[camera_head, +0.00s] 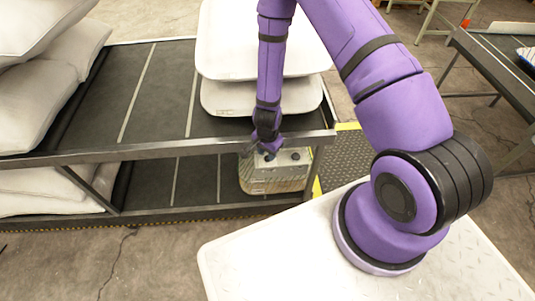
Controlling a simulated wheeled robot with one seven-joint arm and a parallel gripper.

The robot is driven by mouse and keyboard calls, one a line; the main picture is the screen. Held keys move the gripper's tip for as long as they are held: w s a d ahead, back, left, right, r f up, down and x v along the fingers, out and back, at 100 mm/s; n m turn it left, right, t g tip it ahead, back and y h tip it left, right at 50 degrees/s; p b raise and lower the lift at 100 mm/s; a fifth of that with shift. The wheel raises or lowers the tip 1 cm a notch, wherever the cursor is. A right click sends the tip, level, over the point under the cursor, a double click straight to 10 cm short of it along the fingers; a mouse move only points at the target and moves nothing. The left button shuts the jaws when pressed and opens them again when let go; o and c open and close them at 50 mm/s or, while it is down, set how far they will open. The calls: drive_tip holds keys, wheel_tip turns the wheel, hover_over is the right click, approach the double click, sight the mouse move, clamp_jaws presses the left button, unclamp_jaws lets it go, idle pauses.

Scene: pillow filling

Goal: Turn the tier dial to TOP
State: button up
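My purple arm reaches down from the top of the view. My gripper (263,153) is small and dark here. It is over the left part of the pale top panel of a control box (275,183) at the right end of the rack's lower shelf. Small dark knobs show on that panel, one of them a dark knob (295,156) right of my gripper. I cannot tell which knob is the tier dial, nor read any TOP mark. Whether my gripper touches a knob, or is open or shut, is too small to tell.
A dark two-tier rack (165,90) holds stacked white pillows (45,85) at the left. White pillow-like slabs (258,97) are stacked on its upper tier behind my arm. The upper tier's front rail (170,150) runs close by my gripper. Another table (490,55) stands at the right.

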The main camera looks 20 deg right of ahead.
wheel_tip(320, 180, up, 9)
drive_tip(key=shift+r, duration=0.2)
idle(0.3)
idle(0.4)
wheel_tip(320, 180, up, 30)
drive_tip(key=s+n+t+y, duration=0.1)
drive_tip(key=n+t+y, duration=0.15)
drive_tip(key=n, duration=0.35)
drive_tip(key=s+d+r+n+t+h, duration=0.1)
drive_tip(key=s+d+r+n, duration=0.2)
drive_tip(key=s+r, duration=0.5)
drive_tip(key=s+d+r+n+t+h, duration=0.1)
drive_tip(key=s+d+r+n, duration=0.1)
drive_tip(key=s+r, duration=0.7)
drive_tip(key=shift+s+d+r+n+t, duration=0.35)
drive_tip(key=shift+s+d, duration=0.55)
drive_tip(key=shift+s, duration=0.7)
